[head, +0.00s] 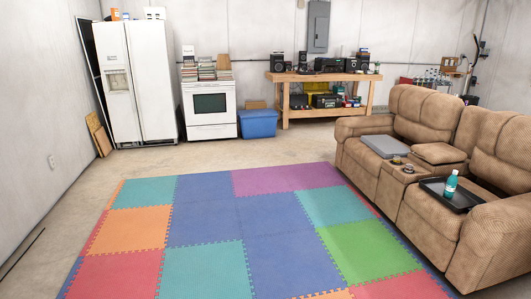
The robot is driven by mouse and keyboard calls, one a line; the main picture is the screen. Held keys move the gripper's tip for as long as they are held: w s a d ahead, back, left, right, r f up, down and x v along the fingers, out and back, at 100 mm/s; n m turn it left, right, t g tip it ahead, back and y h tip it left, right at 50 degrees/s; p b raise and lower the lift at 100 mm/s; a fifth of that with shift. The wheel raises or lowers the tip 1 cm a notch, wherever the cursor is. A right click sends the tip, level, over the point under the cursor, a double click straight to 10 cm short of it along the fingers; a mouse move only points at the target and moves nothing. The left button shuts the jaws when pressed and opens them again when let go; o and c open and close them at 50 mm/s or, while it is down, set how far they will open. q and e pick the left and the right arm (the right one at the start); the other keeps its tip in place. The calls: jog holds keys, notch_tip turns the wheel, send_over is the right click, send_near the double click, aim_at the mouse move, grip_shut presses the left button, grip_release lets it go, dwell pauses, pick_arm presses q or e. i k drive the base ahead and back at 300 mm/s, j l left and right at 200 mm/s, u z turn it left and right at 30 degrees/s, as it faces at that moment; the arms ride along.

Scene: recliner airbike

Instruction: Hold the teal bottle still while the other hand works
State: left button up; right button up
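The teal bottle (451,185) stands upright on a black tray (462,198). The tray rests on the near seat of the brown recliner sofa (370,176) at the right of the head view. The bottle has a light-coloured cap and nothing touches it from the side. Neither of my grippers shows in the head view.
A grey flat case (384,146) lies on the sofa's far seat, beside the centre console (397,177). Coloured foam mats (205,218) cover the open floor. A fridge (137,80), a stove (209,109), a blue bin (258,124) and a wooden workbench (284,104) line the back.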

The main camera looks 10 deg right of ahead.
aim_at(452, 181)
jog(key=i+l+z, duration=0.1)
jog(key=i+z, duration=0.15)
jog(key=i, duration=0.2)
jog(key=i+z, duration=0.25)
jog(key=i, duration=0.25)
jog(key=i+z, duration=0.2)
jog(key=i, duration=0.25)
jog(key=i+j+z, duration=0.25)
jog(key=i, duration=0.2)
jog(key=i+j+z, duration=0.25)
jog(key=i, duration=0.2)
jog(key=i+l+z, duration=0.1)
jog(key=i+z, duration=0.2)
jog(key=i, duration=0.15)
jog(key=i+z, duration=0.35)
jog(key=i+j+z, duration=0.3)
jog(key=i, duration=0.2)
jog(key=i+j+z, duration=0.15)
jog(key=i+z, duration=0.15)
jog(key=i, duration=0.15)
jog(key=i+j+z, duration=0.3)
jog(key=i+j, duration=0.05)
jog(key=i, duration=0.05)
